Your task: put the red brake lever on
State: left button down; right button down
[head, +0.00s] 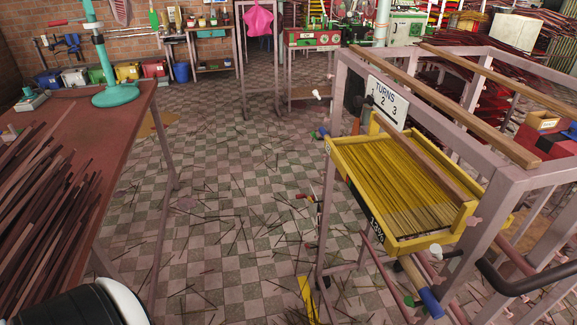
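I cannot tell for sure which part is the red brake lever. A small red-tipped lever (301,196) sticks out to the left from the side of the mauve metal frame (326,215), low beside the yellow tray. Another red-ended bar (58,22) sticks out to the left from the teal stand (100,55) on the table at the left. Neither of my grippers is in view. A black and white rounded part at the bottom left edge looks like part of my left arm. No gripper touches either lever in this view.
A yellow tray (451,234) filled with thin sticks sits in the frame, by a "TURNS 1 2 3" sign (387,102). A red-brown table (118,128) with dark sticks stands left. The checkered floor (225,190) between is open, strewn with thin sticks.

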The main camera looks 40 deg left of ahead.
aim_at(298, 196)
jog(key=i+j, duration=0.25)
jog(key=j, duration=0.2)
jog(key=i+j, duration=0.55)
jog(key=j, duration=0.3)
jog(key=i+j, duration=0.25)
jog(key=j, duration=0.15)
jog(key=i+j, duration=0.3)
jog(key=j, duration=0.15)
jog(key=i+j, duration=0.25)
jog(key=j, duration=0.15)
